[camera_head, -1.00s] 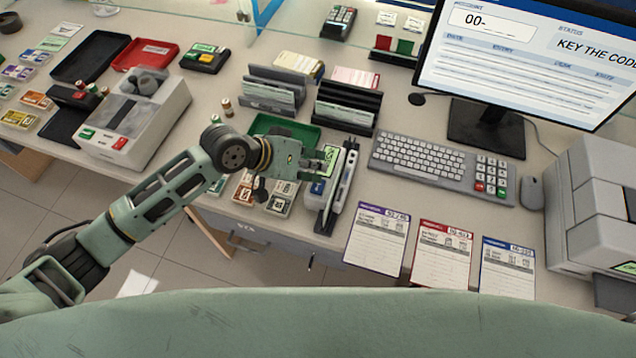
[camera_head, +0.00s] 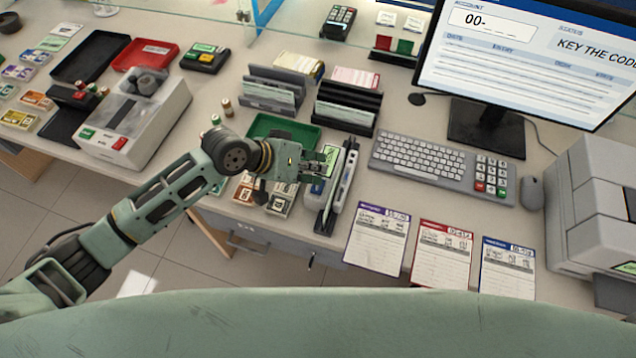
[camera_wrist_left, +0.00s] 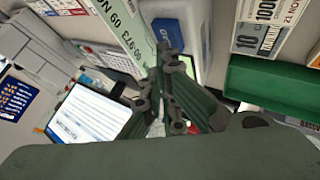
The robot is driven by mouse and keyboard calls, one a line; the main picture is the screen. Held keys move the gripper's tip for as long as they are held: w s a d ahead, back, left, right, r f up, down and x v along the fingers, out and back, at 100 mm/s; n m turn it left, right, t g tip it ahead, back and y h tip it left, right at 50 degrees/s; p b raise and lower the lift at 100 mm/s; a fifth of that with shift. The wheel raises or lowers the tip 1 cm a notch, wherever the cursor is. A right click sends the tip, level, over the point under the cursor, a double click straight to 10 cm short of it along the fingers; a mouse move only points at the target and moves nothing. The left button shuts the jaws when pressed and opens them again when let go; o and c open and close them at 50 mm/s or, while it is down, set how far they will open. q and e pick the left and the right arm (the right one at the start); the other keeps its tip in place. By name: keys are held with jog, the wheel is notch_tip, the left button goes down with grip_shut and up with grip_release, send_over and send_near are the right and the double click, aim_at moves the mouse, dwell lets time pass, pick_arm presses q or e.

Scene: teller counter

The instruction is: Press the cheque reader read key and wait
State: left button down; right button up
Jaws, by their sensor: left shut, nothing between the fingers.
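The cheque reader (camera_head: 347,181) is a narrow pale and dark upright unit near the counter's front edge, left of the keyboard. A pale green printed slip (camera_wrist_left: 118,38) stands along it, and the reader's pale body with a blue patch (camera_wrist_left: 166,30) shows in the left wrist view. My left gripper (camera_head: 326,166) is shut and empty, at the left side of the reader; its fingertips (camera_wrist_left: 172,62) overlap the blue patch's lower edge. I cannot tell whether they touch it. The read key is not clearly identifiable. My right gripper is out of view.
A green tray (camera_head: 262,124) lies behind my left gripper, with black slip racks (camera_head: 347,108) beyond. Several stamps or tiles (camera_head: 278,205) lie below it. The keyboard (camera_head: 418,160), monitor (camera_head: 530,55) and paper forms (camera_head: 377,238) are to the right.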

pick_arm(q)
jog(key=shift+f, duration=0.5)
dwell(0.4)
jog(key=shift+r, duration=0.15)
jog(key=shift+r+p, duration=0.8)
jog(key=shift+p, duration=0.05)
notch_tip(320, 180, up, 5)
jog(key=p, duration=0.5)
dwell(0.6)
